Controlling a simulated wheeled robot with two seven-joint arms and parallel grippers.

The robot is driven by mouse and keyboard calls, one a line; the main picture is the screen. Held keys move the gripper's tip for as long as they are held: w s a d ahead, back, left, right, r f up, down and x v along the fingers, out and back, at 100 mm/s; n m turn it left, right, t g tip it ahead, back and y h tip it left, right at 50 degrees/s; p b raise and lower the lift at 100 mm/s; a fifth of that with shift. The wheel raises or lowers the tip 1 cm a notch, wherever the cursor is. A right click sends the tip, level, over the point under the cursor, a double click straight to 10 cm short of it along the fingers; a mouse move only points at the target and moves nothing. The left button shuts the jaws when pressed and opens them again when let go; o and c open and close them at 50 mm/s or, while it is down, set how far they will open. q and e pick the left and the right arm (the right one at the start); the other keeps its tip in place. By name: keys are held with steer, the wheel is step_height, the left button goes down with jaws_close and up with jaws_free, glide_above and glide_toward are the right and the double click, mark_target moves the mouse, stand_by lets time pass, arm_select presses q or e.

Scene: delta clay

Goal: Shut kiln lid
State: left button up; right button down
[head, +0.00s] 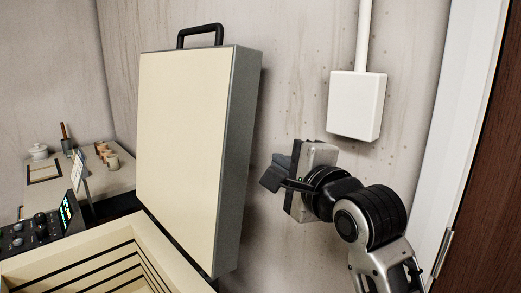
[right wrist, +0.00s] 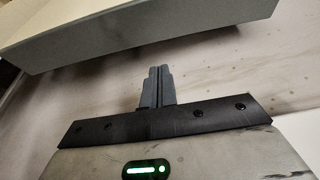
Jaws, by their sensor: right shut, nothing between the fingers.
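The kiln lid (head: 182,140) stands raised, nearly upright, with its cream inner face toward me and a black handle (head: 200,33) on its top edge. The kiln (head: 85,262) below is open, showing a cream chamber with dark grooves. My right gripper (head: 272,174) is to the right of the lid, apart from it, with its fingers pointing left. In the right wrist view its fingers (right wrist: 157,86) are shut together and empty, and the grey lid (right wrist: 140,30) spans the top beyond them. My left gripper is not in view.
A control panel with a lit display (head: 67,210) is left of the kiln. A white wall box (head: 356,104) hangs above my right gripper. A brown door (head: 490,210) is at far right.

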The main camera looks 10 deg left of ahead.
steer(key=p+x, duration=0.1)
steer(key=x, duration=0.8)
steer(key=shift+w+a, duration=0.15)
steer(key=shift+w, duration=0.05)
